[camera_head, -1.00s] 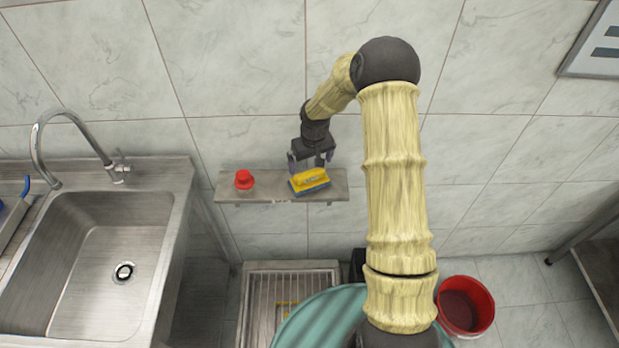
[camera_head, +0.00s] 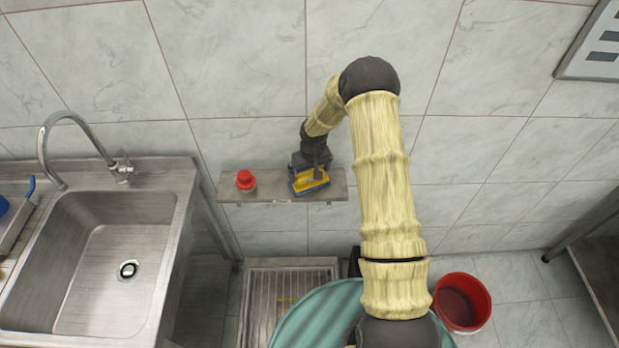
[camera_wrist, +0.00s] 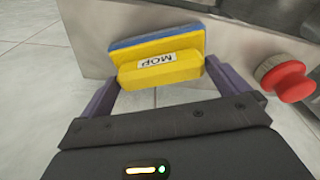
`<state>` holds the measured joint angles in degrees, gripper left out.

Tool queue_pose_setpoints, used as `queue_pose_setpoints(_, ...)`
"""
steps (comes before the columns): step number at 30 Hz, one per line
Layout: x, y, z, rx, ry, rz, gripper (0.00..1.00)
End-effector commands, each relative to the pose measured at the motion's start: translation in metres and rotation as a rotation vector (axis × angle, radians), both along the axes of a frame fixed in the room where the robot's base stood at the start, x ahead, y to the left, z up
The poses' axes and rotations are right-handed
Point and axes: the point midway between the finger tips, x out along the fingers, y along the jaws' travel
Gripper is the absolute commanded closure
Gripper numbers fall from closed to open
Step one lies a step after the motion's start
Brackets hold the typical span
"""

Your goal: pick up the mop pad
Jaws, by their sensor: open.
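The mop pad (camera_head: 311,181) is a yellow block with a blue base, lying on the steel wall shelf (camera_head: 268,189). In the wrist view the mop pad (camera_wrist: 160,66) shows a white label reading MOP on its yellow grip. My gripper (camera_head: 309,176) is at the pad from above. In the wrist view the open gripper (camera_wrist: 158,88) has one purple finger on each side of the yellow grip. I cannot tell whether the fingers touch it.
A steel sink (camera_head: 110,250) stands at the left. A red bucket (camera_head: 463,302) is on the floor.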

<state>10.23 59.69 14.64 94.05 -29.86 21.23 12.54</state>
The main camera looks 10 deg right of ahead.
Motion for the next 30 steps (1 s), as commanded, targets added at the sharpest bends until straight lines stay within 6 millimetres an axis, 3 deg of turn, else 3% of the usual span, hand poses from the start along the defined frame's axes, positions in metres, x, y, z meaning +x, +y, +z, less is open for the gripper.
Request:
queue_pose_setpoints(16,0.0002,-0.0003,-0.0011,-0.001,0.0,0.0,0.0)
queue_pose_setpoints(21,0.0002,-0.0003,-0.001,-0.001,0.0,0.0,0.31)
queue_pose_setpoints(23,0.0004,-0.0002,-0.0008,-0.001,-0.001,0.0,0.35)
queue_pose_setpoints(30,0.0006,-0.0004,0.0013,-0.001,-0.001,0.0,0.35)
